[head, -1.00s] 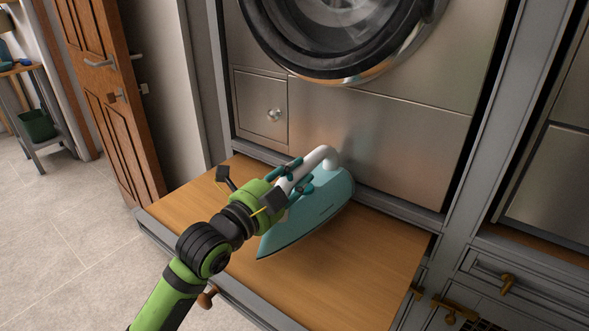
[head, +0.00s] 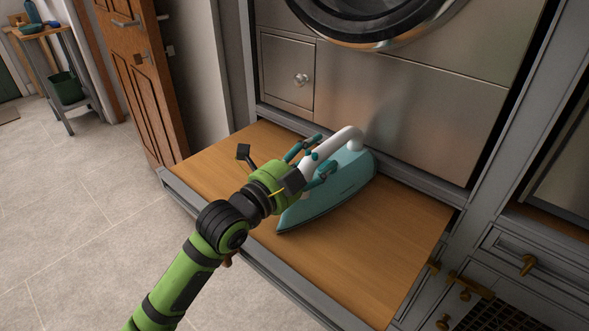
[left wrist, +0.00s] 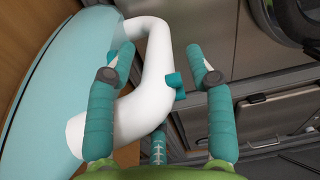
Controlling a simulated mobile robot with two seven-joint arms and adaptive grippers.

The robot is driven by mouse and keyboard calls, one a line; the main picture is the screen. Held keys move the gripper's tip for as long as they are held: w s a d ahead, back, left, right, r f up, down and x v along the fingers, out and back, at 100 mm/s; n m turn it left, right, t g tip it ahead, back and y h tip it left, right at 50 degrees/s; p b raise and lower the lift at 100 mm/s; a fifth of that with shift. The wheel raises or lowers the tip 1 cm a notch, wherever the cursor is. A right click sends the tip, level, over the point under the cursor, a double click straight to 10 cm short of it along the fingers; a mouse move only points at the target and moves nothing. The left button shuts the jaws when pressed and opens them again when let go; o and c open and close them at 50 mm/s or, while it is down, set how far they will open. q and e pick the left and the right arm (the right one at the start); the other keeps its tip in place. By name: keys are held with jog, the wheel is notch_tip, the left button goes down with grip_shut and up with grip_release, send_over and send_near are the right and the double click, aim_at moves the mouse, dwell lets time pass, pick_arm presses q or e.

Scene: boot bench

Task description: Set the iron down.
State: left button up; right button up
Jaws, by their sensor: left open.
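The iron (head: 335,190) has a teal body and a white handle (head: 334,147). In the head view it rests on the wooden pull-out board (head: 385,240) below the washing machine. My left gripper (head: 312,162) is at the handle, its teal fingers open on either side of it. In the left wrist view the white handle (left wrist: 150,85) lies between the open fingers, nearer the left finger, and the teal body (left wrist: 55,75) fills the left side. Whether a finger touches the handle I cannot tell. My right gripper is not in view.
The washing machine front (head: 400,105) rises right behind the board. A wooden door (head: 135,75) stands open at the left. Drawers with brass handles (head: 527,265) are at the right. The board is bare to the right of the iron and at its left end.

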pick_arm(q)
jog(key=v, duration=1)
jog(key=shift+s+a, duration=0.2)
dwell(1.6)
